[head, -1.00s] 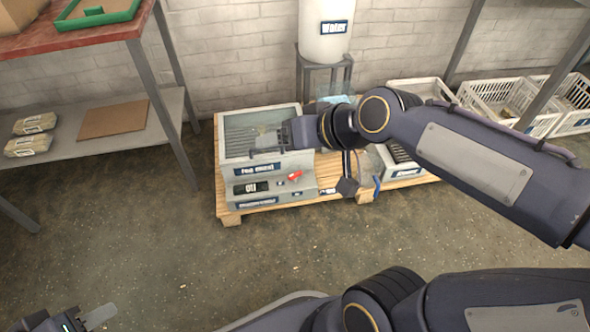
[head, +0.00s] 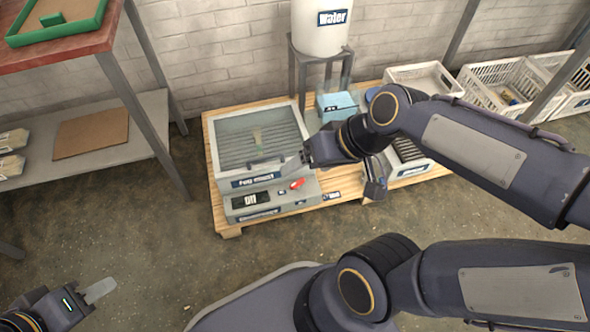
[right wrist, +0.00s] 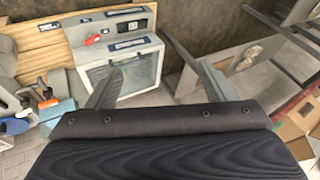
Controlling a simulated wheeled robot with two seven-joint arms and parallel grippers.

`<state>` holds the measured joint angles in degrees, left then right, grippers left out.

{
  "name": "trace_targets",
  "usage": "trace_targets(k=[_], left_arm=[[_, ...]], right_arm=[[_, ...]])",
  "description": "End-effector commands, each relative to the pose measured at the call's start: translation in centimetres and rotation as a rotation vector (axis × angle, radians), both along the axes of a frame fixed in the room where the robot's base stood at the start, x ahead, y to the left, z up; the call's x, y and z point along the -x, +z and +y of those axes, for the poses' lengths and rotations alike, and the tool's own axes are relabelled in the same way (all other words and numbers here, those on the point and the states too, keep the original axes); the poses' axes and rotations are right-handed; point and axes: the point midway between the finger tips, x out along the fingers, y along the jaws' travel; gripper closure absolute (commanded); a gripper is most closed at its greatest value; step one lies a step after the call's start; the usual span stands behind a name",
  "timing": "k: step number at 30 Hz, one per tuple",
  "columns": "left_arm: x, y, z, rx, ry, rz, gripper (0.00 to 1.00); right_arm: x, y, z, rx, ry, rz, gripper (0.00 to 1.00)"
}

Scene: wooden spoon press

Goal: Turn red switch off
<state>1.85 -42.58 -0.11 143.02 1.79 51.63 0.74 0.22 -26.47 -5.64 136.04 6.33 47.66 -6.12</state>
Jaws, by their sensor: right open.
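The red switch (head: 297,184) sits on the front panel of the grey press (head: 212,150), right of a small black display (head: 251,199) that seems to read "Off". It also shows in the right wrist view (right wrist: 92,40). The press has a clear lid with a front handle (head: 266,161); the lid looks closed. My right gripper (head: 304,156) is open and empty, above the right side of the press and apart from the switch. In the right wrist view its fingers (right wrist: 158,88) are spread wide. My left gripper (head: 98,291) is low at the left, far from the press; its jaw gap is unclear.
The press stands on a wooden pallet (head: 228,229) with a blue box (head: 337,106) and a slatted grey unit (head: 408,152). A water tank (head: 322,28) on a stand is behind. White crates (head: 493,88) stand at the right. A red-topped table (head: 60,52) is at the left.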

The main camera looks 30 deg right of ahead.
Motion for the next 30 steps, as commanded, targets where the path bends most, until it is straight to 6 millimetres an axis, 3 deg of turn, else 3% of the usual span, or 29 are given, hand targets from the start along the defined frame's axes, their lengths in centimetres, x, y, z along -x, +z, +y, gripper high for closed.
trace_targets(k=[10,16,20,24,30], left_arm=[[0.0,0.8,0.0,0.0,0.0,0.001,0.64],[0.0,1.5,0.0,0.0,0.0,0.001,0.64],[0.0,2.2,0.0,0.0,0.0,0.001,0.64],[0.0,2.8,0.0,0.0,0.0,0.001,0.64],[0.0,3.7,0.0,0.0,0.0,0.001,0.64]], right_arm=[[-5.1,-1.5,-0.6,-0.026,0.023,0.069,0.24],[-9.6,-4.8,-1.4,-0.009,0.034,0.134,0.24],[-13.2,-9.2,-2.3,0.044,0.047,0.194,0.24],[-16.0,-15.2,-3.7,0.142,0.077,0.253,0.24],[-17.9,-23.9,-5.7,0.321,0.16,0.325,0.24]])
